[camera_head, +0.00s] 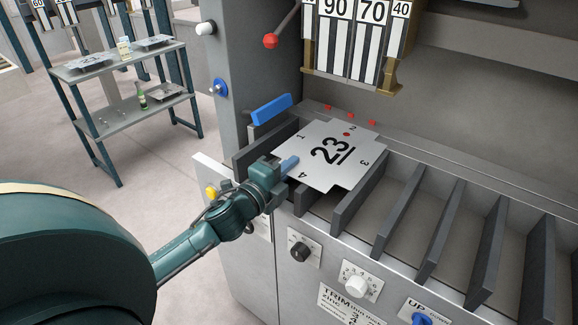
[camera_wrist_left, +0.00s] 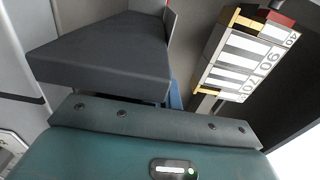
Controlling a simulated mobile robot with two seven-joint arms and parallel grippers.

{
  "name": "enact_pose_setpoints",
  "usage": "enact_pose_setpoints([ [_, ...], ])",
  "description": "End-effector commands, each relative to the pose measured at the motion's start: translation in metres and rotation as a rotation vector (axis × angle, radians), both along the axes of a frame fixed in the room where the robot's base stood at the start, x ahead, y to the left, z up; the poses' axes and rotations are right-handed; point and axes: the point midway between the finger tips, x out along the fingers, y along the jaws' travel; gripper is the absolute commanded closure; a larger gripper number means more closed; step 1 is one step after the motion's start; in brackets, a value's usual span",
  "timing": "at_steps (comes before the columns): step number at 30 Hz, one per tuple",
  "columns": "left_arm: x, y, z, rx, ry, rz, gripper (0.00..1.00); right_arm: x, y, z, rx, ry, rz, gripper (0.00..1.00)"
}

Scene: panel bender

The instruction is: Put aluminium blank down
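The aluminium blank (camera_head: 318,170) is a flat grey sheet with notched corners, a large "23" and smaller edge numbers. It lies roughly level over the dark support fins of the panel bender, near the left end of its bed. My left gripper (camera_head: 287,166) is at the blank's near left edge, with a blue fingertip over that edge. Its lower finger is hidden, so its grip on the sheet cannot be made out. The left wrist view shows my gripper body (camera_wrist_left: 150,135) and a dark grey slab (camera_wrist_left: 100,58), but no clear fingertips. My right gripper is not in view.
Empty dark fins (camera_head: 440,228) continue to the right. A blue handle (camera_head: 271,109) stands behind the blank's left side, and numbered tooling (camera_head: 355,38) hangs above. Knobs (camera_head: 356,285) line the front panel. A shelf table (camera_head: 115,62) with other sheets stands at far left.

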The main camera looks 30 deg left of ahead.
Motion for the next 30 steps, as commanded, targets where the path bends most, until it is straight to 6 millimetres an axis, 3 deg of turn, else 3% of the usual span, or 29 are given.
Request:
enact_pose_setpoints([
  [9, 0.0, 0.0, -0.001, 0.0, 0.001, 0.0, 0.76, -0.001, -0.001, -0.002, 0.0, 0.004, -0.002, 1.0],
  [18, -0.001, 0.0, 0.004, 0.0, 0.001, 0.0, 0.76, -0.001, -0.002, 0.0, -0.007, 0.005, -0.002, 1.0],
  [23, -0.021, 0.002, -0.001, -0.002, 0.004, 0.0, 0.76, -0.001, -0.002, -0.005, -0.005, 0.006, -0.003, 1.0],
  [30, -0.067, 0.005, -0.001, -0.001, 0.004, 0.001, 0.76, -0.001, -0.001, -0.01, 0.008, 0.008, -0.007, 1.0],
])
